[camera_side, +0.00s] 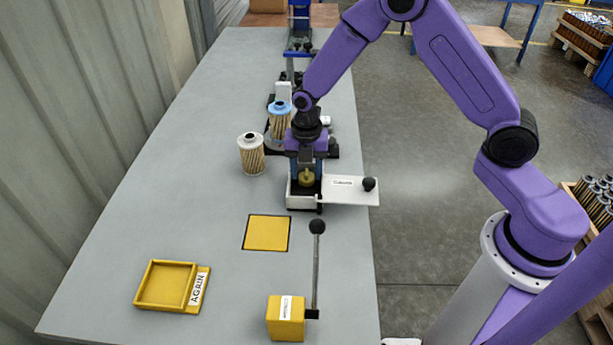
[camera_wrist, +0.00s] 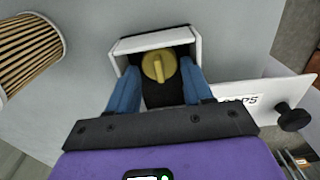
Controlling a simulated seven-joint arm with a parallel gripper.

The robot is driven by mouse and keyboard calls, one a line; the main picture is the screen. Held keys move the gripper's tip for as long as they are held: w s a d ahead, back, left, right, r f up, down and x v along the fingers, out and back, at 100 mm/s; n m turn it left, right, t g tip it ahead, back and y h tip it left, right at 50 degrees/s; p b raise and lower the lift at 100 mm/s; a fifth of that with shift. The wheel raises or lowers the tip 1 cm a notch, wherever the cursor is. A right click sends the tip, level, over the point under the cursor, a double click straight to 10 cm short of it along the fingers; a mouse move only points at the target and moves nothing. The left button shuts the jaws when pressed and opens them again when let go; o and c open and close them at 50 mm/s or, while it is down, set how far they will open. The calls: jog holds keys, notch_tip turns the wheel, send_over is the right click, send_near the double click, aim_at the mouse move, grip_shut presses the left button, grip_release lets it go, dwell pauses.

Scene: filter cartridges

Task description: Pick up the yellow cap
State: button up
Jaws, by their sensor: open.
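The yellow cap (camera_wrist: 158,66) is round with a raised ridge across its top. It sits inside a small white box (camera_wrist: 151,41) with a dark inside. In the side view the cap (camera_side: 306,178) shows low between my fingers. My gripper (camera_wrist: 159,92) points down into the box, with one blue finger on each side of the cap. The fingers are open, and the wrist view shows a gap between them and the cap. In the side view my gripper (camera_side: 306,172) hides part of the box.
A white lid plate (camera_side: 347,189) with a black knob extends right of the box. Two filter cartridges stand left, one white-topped (camera_side: 251,155), one blue-topped (camera_side: 279,118). A yellow square (camera_side: 267,232), yellow tray (camera_side: 165,285) and lever block (camera_side: 286,318) lie nearer. The table's left is clear.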

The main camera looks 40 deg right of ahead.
jog(key=c, duration=0.5)
jog(key=shift+r, duration=0.1)
